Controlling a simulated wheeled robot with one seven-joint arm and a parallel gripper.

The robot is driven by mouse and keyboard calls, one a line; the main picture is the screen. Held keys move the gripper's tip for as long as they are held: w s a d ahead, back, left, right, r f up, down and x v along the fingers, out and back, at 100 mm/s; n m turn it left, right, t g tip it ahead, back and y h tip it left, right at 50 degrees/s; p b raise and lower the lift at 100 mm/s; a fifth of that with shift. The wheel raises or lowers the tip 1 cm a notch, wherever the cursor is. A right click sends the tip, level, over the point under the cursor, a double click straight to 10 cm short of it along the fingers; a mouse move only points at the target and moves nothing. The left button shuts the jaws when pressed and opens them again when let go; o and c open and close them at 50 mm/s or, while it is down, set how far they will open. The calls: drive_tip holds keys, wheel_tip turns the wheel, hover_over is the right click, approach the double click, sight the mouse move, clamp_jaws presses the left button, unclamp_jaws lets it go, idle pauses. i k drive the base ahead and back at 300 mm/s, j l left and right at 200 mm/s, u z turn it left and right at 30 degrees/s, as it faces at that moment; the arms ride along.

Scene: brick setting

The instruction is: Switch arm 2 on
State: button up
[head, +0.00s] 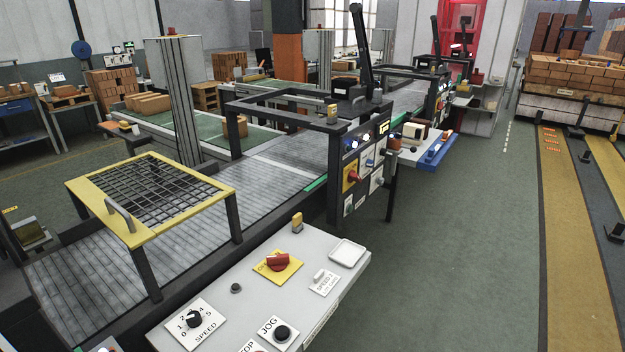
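A black machine arm (360,50) stands upright on the dark frame of the nearer station. A second black arm (436,38) stands on a similar station farther back. Below the nearer arm is a control panel (362,165) with small labels, lit lamps (367,137) and a red rotary switch (352,178) on a yellow plate. The farther station has its own small panel (440,100). I cannot read which arm is number 2, or tell the switch positions. My gripper is not in view.
A grey console (215,290) in front carries a red switch (278,260), a speed knob (194,319) and a jog button (282,333). A roller conveyor (270,170) with a yellow mesh guard (150,190) lies left. A side shelf (425,150) juts out. Green floor (450,250) is clear at right.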

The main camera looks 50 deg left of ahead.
sight(353, 176)
drive_tip(key=u, duration=1.35)
drive_tip(key=i+l, duration=0.4)
drive_tip(key=i+l+z, duration=0.1)
drive_tip(key=i+l, duration=0.3)
drive_tip(key=i, duration=0.15)
drive_tip(key=i+l+z, duration=0.1)
drive_tip(key=i+l, duration=0.65)
drive_tip(key=i, duration=0.25)
